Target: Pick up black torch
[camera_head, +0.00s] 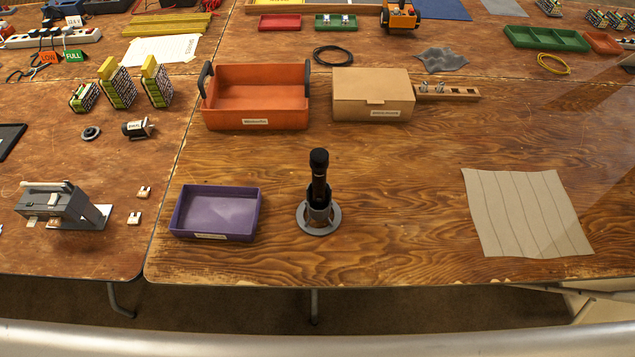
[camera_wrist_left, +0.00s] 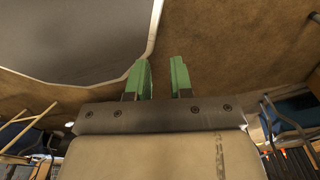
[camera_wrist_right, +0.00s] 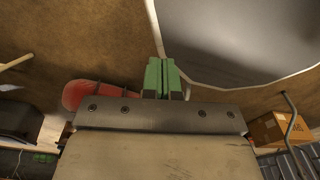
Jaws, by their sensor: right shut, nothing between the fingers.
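The black torch (camera_head: 319,178) stands upright, head up, in a round grey metal holder (camera_head: 320,218) with a flat base ring. It is near the front of the wooden table, and its lower part is hidden inside the holder. Neither gripper shows in the head view. In the left wrist view my left gripper (camera_wrist_left: 161,78) has its green fingers apart with nothing between them. In the right wrist view my right gripper (camera_wrist_right: 162,76) has its green fingers together and empty. The torch shows in neither wrist view.
A purple tray (camera_head: 174,212) is left of the holder. Behind stand an orange bin (camera_head: 256,120) with dark handles and a cardboard box (camera_head: 373,96). A beige cloth (camera_head: 526,212) lies at right. The table between holder and cloth is clear. A grey device (camera_head: 62,205) stands at far left.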

